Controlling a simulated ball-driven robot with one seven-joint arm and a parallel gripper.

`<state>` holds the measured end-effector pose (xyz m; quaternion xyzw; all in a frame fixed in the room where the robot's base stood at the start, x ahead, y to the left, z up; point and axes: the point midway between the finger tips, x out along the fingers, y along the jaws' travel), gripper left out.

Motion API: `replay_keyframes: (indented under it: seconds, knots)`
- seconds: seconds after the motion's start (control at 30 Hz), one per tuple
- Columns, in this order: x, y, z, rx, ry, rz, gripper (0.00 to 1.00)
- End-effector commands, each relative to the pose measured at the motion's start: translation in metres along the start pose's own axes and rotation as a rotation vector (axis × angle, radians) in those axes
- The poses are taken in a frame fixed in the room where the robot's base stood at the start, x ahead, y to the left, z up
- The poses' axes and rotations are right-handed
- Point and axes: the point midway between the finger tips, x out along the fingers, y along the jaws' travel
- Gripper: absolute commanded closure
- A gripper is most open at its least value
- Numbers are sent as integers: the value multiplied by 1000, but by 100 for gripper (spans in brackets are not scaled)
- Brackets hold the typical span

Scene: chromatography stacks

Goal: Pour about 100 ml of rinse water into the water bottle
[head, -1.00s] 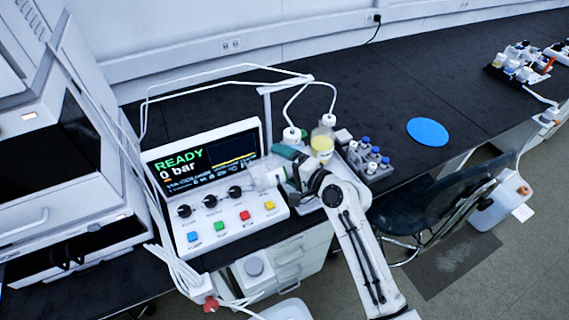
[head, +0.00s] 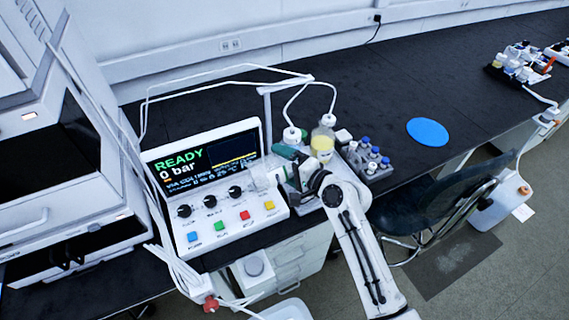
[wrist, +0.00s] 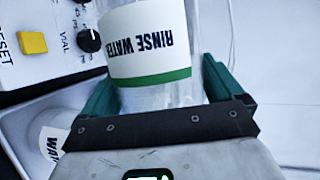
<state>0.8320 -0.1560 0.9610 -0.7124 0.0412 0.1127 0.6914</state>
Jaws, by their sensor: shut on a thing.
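My gripper (wrist: 165,95) is shut on a clear bottle with a white "RINSE WATER" label and a green band (wrist: 150,45). The label reads upside down in the wrist view. In the head view my gripper (head: 287,163) holds the clear bottle (head: 264,174) tilted over the right part of the control panel. A second container with a white label starting "WAT" (wrist: 50,144) shows low at the left of the wrist view, in a pale tray; it looks like the water bottle. Its opening is out of view, and I cannot make it out in the head view behind my gripper.
The control panel (head: 222,225) with knobs and buttons stands close left. A bottle of yellow liquid (head: 322,145) and a grey rack of small vials (head: 368,158) are close right. White tubes run above the caps. The bench around the blue disc (head: 428,131) is clear.

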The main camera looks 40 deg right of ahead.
Motion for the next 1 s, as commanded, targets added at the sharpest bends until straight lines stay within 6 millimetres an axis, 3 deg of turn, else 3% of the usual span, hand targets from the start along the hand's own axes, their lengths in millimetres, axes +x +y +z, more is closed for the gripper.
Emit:
replay_keyframes:
  seconds: [0.27, 0.6, 1.0]
  knots:
    - [0, -2, 0, -4, 2, -3, 69]
    - [3, 9, 1, -204, 45, 81, 69]
    - [0, -6, 2, -424, 91, 170, 69]
